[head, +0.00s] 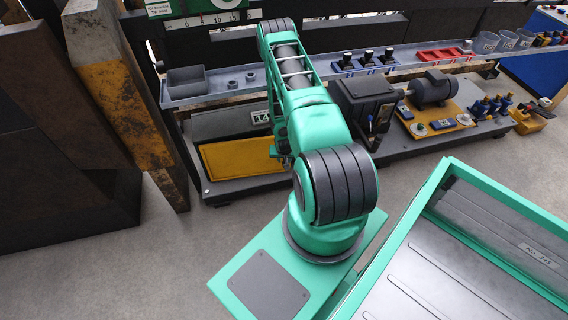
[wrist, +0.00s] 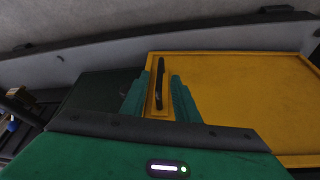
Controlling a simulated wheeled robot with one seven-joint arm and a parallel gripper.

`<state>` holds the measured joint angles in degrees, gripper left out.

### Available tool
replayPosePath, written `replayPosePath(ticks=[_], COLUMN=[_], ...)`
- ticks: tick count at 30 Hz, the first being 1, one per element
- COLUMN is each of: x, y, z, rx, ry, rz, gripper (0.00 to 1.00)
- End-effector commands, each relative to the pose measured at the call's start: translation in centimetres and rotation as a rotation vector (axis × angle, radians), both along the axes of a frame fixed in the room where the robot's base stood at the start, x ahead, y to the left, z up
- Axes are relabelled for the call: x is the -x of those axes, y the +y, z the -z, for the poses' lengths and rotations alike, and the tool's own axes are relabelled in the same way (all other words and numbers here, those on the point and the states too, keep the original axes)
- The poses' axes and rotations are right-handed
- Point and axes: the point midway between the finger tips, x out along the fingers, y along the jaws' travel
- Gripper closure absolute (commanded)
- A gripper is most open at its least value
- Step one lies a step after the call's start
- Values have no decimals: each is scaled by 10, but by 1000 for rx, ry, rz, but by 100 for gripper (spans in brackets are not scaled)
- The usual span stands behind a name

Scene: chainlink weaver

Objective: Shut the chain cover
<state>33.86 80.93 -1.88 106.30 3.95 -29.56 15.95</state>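The chain cover looks to be the flat yellow panel (head: 238,156) low on the machine in the head view. It fills the right side of the wrist view (wrist: 235,85). A dark upright handle (wrist: 159,86) stands at its left edge there. My gripper (wrist: 158,98) has its two green fingers spread on either side of the handle, with gaps showing. In the head view my gripper (head: 284,158) is at the panel's right end, mostly hidden by my arm. A dark area (wrist: 90,98) lies left of the panel in the wrist view; I cannot tell its depth.
A grey sloped plate (head: 222,124) with a "14" label rises behind the panel. A black box (head: 364,104) and a motor (head: 433,89) stand to the right. A long grey shelf (head: 215,94) runs above. A rusty yellow post (head: 120,92) stands at left.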

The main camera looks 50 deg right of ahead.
Motion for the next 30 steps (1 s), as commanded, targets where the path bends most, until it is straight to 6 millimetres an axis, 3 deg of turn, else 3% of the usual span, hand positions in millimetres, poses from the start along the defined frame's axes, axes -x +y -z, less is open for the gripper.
replayPosePath(ticks=[3, 10, 24, 28, 30], x=[-4, -13, -16, -16, -16], y=[-7, -16, -19, -19, -20], z=[21, 49, 60, 60, 60], rx=[0, 0, 0, 0, 0], ry=[0, 0, 0, 0, 0], rz=[1, 2, 1, 1, 1], gripper=[72, 72, 72, 100, 100])
